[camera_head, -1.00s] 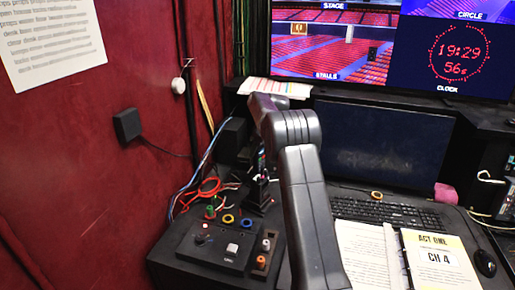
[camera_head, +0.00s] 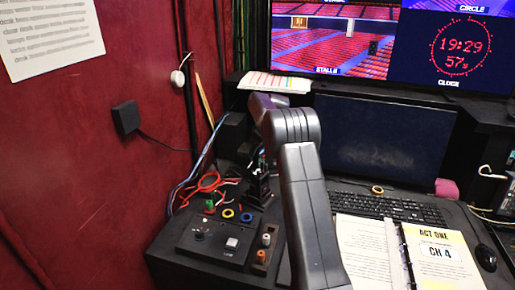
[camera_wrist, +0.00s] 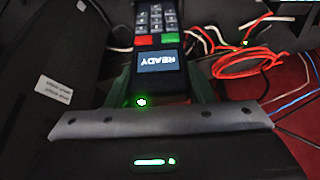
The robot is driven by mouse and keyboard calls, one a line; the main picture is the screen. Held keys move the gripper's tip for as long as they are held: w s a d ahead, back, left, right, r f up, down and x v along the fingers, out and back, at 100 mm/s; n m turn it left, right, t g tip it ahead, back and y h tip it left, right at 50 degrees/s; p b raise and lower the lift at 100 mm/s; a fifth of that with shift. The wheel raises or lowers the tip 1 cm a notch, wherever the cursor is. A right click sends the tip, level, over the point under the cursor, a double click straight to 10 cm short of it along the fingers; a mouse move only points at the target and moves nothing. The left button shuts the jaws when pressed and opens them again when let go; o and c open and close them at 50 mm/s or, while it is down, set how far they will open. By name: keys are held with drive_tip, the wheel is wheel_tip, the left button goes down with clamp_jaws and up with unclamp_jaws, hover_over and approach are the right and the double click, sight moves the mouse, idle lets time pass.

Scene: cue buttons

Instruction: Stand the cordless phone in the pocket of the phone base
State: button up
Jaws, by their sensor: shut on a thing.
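The cordless phone (camera_wrist: 157,60) shows in the wrist view, with a dark keypad, red and green keys and a small screen reading READY upside down. My gripper (camera_wrist: 160,88) is shut on it, one finger on each side near the screen end. In the head view my arm reaches over the left of the desk, and the gripper end is small and partly hidden by the arm. A dark upright block (camera_head: 258,193) stands just below it there. I cannot tell for sure whether this is the phone base, and its pocket is not clearly visible.
A control panel (camera_head: 215,238) with knobs and coloured rings lies in front. Red cable (camera_head: 208,182) is coiled to the left, also in the wrist view (camera_wrist: 245,60). A keyboard (camera_head: 390,207), open binder (camera_head: 440,255) and dark monitor (camera_head: 380,140) occupy the right.

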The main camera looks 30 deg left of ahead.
drive_tip(key=o, duration=1.6)
drive_tip(key=b+v, duration=0.2)
drive_tip(key=v, duration=1.1)
drive_tip(key=shift+d+r, duration=0.2)
drive_tip(key=shift+r, duration=0.1)
drive_tip(key=shift+f, duration=0.1)
drive_tip(key=p+x, duration=0.2)
drive_tip(key=x, duration=1.1)
drive_tip(key=shift+a, duration=0.2)
